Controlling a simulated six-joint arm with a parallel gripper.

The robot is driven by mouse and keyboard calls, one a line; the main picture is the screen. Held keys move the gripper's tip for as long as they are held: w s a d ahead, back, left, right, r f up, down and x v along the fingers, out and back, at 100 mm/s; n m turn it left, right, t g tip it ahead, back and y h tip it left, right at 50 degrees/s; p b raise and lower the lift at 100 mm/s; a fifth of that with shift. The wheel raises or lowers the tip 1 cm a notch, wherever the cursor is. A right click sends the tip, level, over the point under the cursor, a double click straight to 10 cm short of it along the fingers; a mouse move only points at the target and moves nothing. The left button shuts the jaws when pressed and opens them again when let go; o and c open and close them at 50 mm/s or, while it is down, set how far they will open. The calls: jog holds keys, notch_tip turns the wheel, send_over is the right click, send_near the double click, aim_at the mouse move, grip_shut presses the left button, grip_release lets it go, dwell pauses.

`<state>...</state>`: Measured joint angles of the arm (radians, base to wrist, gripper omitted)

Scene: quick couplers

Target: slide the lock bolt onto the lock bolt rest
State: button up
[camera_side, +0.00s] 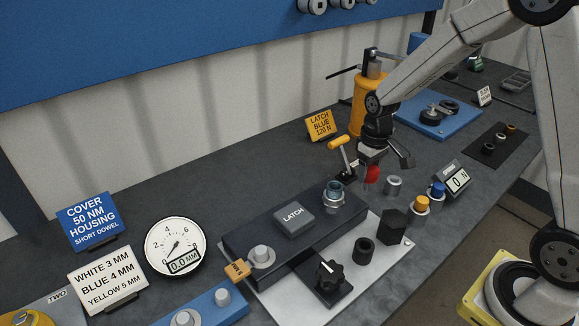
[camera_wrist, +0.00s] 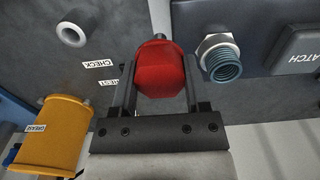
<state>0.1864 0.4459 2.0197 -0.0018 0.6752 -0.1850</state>
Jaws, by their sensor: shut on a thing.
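My gripper (camera_side: 371,163) is shut on a red faceted piece (camera_side: 372,174), held above the bench just right of the dark housing. In the wrist view the red piece (camera_wrist: 160,72) sits between the two dark fingers of my gripper (camera_wrist: 158,82). No label marks it as the lock bolt, and I cannot tell which part is the lock bolt rest. A grey open ring (camera_side: 393,185) stands on the bench just right of the piece, apart from it. The ring also shows in the wrist view (camera_wrist: 70,35), by a CHECK label.
A threaded metal fitting (camera_side: 333,196) stands on the dark housing (camera_side: 250,235), close to the held piece. A yellow-handled tool (camera_side: 341,145) rises behind it. Orange-topped and blue-topped posts (camera_side: 421,203) and a force display (camera_side: 456,180) stand at the right.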

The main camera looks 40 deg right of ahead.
jog(key=d+r, duration=0.3)
jog(key=d, duration=1)
jog(key=shift+r, duration=0.35)
jog(key=shift+s+f, duration=0.1)
jog(key=shift+f, duration=0.05)
jog(key=shift+f, duration=2.75)
jog(key=shift+f, duration=2.25)
dwell(1.2)
